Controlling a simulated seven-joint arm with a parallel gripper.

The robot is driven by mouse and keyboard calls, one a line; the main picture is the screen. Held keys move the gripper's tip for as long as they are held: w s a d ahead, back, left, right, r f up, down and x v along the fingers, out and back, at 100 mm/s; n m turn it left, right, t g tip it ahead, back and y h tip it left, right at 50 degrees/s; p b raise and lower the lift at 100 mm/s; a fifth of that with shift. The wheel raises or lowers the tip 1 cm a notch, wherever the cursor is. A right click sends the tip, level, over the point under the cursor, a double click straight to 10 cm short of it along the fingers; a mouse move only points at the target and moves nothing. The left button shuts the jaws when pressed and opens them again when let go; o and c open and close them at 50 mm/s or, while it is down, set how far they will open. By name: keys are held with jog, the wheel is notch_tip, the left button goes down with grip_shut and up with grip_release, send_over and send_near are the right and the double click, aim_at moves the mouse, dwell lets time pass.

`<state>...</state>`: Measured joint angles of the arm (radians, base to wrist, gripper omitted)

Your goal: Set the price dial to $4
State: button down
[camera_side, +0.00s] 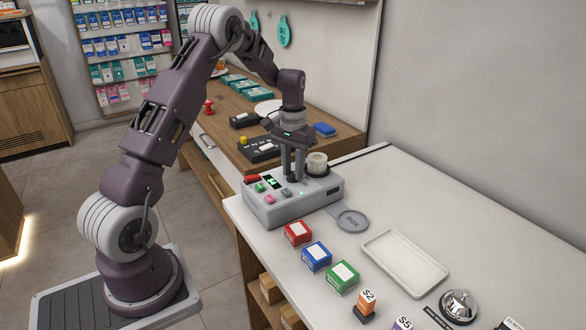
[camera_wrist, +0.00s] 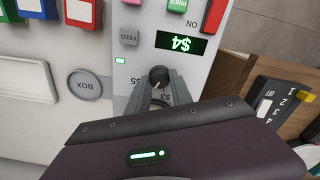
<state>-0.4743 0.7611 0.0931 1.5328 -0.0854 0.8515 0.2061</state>
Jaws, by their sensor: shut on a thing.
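The grey label machine (camera_side: 283,214) stands on the white counter, and its panel fills the middle of the wrist view (camera_wrist: 143,62). The black dial knob (camera_wrist: 159,75) sits below the display in the wrist view. My gripper (camera_wrist: 160,82) points down at the panel with its fingers shut on the knob; in the side view my gripper (camera_side: 293,177) hides the knob. A small green light (camera_wrist: 120,61) glows on the panel. Markings beside the knob are partly covered by my fingers.
A red ON button (camera_wrist: 214,14), a green PRICE button (camera_wrist: 177,5) and a grey FEED button (camera_wrist: 129,37) are near the dial. A paper roll (camera_side: 317,161) stands close behind my gripper. Red (camera_side: 298,234), blue (camera_side: 316,256) and green (camera_side: 342,275) boxes and a tray (camera_side: 405,262) lie in front.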

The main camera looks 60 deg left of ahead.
aim_at(293, 173)
jog(key=c, duration=1.1)
grip_release()
jog(key=shift+c, duration=0.2)
notch_tip(293, 173, up, 7)
jog(key=shift+r, duration=0.1)
